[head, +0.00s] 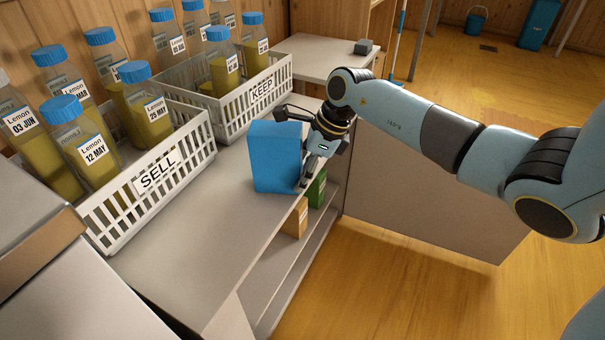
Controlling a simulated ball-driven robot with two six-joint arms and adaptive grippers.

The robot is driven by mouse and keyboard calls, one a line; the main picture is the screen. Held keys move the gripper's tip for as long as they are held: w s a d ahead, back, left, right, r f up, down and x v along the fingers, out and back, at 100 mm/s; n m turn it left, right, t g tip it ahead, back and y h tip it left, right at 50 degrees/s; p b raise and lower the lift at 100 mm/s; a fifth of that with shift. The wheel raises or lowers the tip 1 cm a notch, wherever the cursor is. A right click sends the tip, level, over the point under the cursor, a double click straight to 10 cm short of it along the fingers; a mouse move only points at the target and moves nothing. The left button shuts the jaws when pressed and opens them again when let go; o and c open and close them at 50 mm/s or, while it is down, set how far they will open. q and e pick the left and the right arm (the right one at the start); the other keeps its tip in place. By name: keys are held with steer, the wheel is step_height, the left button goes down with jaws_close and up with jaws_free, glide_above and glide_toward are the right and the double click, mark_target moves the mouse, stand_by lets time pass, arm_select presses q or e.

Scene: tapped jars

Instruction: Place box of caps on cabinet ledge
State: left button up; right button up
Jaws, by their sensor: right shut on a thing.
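A blue box (272,160), the likely box of caps, stands upright on the grey ledge (190,240) of the cabinet, or just above it; I cannot tell if its bottom touches. My right gripper (306,172) reaches in from the right and is shut on the box's right side. Its fingers point down, and the far finger is partly hidden. My left gripper is not in view.
A white SELL crate (196,122) and a white KEEP crate (278,72) hold blue-capped bottles behind the ledge. Below the ledge, a shelf bears an orange box (295,221) and a green box (317,189). The ledge's front left part is clear.

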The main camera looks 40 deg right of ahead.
steer(key=shift+f, duration=0.15)
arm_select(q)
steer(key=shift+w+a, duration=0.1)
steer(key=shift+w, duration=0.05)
arm_select(e)
steer(key=o, duration=1.3)
steer(key=shift+r, duration=0.25)
arm_select(q)
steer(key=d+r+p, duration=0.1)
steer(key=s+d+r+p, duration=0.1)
steer(key=p, duration=0.1)
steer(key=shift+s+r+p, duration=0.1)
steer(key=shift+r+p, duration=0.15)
steer(key=shift+p, duration=0.05)
arm_select(e)
steer(key=v, duration=1.2)
